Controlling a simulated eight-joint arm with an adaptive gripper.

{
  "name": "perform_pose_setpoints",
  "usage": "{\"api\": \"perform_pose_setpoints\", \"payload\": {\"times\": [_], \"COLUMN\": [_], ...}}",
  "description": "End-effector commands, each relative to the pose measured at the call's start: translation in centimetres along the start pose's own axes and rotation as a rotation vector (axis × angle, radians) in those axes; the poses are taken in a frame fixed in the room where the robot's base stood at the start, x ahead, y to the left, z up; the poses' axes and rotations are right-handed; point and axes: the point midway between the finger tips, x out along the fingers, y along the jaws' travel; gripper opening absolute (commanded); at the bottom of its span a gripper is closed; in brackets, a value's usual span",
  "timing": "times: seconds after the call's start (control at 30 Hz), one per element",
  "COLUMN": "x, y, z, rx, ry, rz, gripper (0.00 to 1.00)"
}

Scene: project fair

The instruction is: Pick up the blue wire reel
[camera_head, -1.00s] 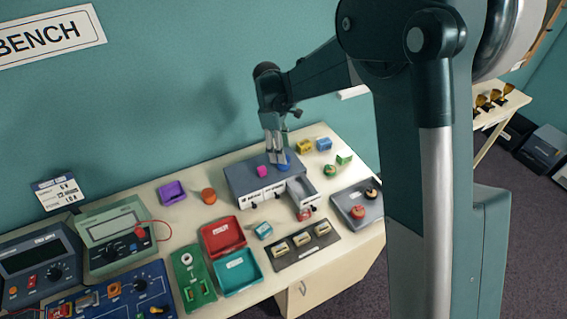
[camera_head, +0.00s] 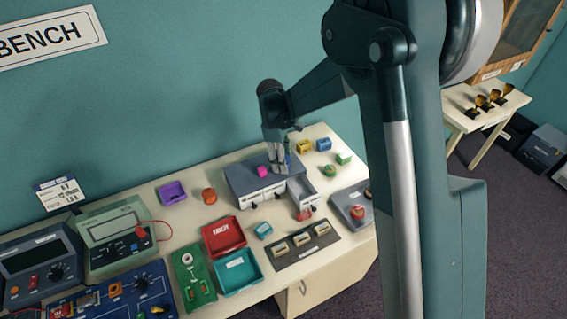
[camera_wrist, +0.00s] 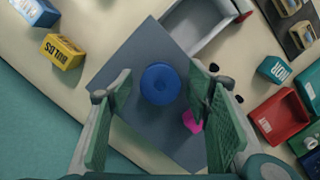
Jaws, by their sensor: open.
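The blue wire reel (camera_wrist: 160,84) is a round blue disc with a centre hub, lying on the grey top of a small drawer unit (camera_wrist: 140,60). My gripper (camera_wrist: 160,80) is open above it, with one green-padded finger on each side of the reel in the wrist view. I cannot tell how far the fingertips are above the top, and no finger visibly touches the reel. In the head view my gripper (camera_head: 279,168) points down over the drawer unit (camera_head: 255,180) and mostly hides the reel.
A pink piece (camera_wrist: 192,122) lies on the same top, close to the right finger. An open drawer (camera_head: 318,188) juts out at the front. Yellow (camera_head: 305,146) and blue blocks (camera_head: 324,144) stand behind to the right. A red tray (camera_head: 222,236) is to the left.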

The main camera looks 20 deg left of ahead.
Motion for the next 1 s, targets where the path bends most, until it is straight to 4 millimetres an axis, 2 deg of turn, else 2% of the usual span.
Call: {"api": "perform_pose_setpoints", "payload": {"times": [0.57,0.8,1.0], "x": [0.16,0.16,0.15], "y": [-0.01,-0.01,-0.01], "z": [-0.01,-0.01,-0.01], "rx": [0.000,0.000,0.000], "ry": [0.000,0.000,0.000], "rz": [0.000,0.000,0.000], "gripper": [0.49,0.18,0.18]}}
